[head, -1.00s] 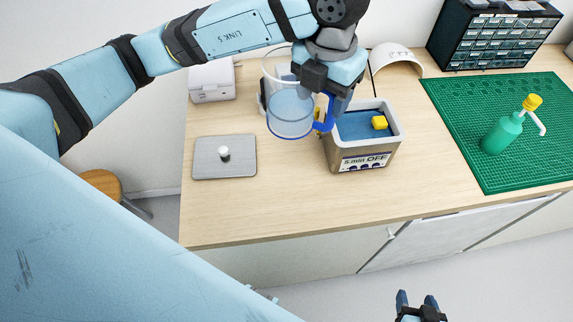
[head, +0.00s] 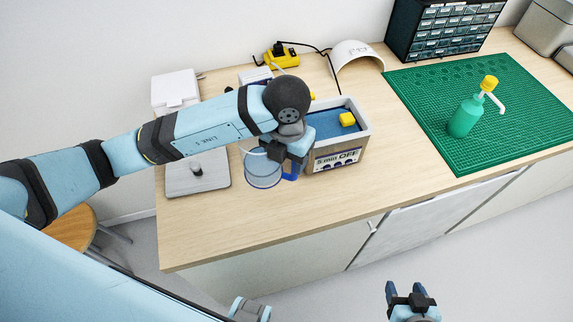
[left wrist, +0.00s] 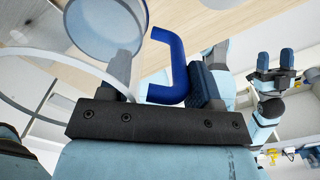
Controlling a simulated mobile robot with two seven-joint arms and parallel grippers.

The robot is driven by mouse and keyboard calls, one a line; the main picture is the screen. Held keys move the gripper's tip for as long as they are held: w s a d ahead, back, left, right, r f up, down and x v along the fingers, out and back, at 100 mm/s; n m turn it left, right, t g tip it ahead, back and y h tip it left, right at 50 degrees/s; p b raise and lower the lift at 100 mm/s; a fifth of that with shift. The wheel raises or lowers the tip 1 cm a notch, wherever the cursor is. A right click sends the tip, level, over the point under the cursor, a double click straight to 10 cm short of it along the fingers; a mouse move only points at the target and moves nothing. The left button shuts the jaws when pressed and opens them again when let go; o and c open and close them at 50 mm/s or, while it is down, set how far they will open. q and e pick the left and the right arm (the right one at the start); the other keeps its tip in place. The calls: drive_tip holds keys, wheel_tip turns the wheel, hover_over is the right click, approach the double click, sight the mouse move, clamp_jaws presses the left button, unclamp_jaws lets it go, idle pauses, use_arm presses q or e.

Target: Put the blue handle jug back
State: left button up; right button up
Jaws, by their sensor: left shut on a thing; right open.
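The blue handle jug (head: 262,171) is clear with a blue handle and is held over the front left part of the bench, left of the grey bath. My left gripper (head: 291,160) is shut on its handle; the arm covers part of the jug. In the left wrist view the blue handle (left wrist: 178,65) sits at the jaws, with the clear jug body (left wrist: 105,30) beside it. Whether the jug touches the bench I cannot tell. My right gripper (head: 407,291) is open and empty, low in front of the bench.
A grey bath (head: 342,150) with blue liquid and a yellow block stands right of the jug. A grey plate (head: 212,183) with a small knob lies to the left. A green mat (head: 440,150) with a green pump bottle (head: 465,118) is at right. The front bench top (head: 230,230) is clear.

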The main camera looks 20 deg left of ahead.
sight(287, 175)
use_arm(q)
wheel_tip(287, 175, down, 4)
drive_tip(key=shift+r, duration=0.1)
drive_tip(key=shift+f, duration=0.2)
drive_tip(key=o, duration=1.5)
drive_tip(key=shift+r, duration=0.2)
drive_tip(key=shift+r, duration=0.2)
wheel_tip(287, 175, up, 12)
drive_tip(key=shift+f, duration=0.15)
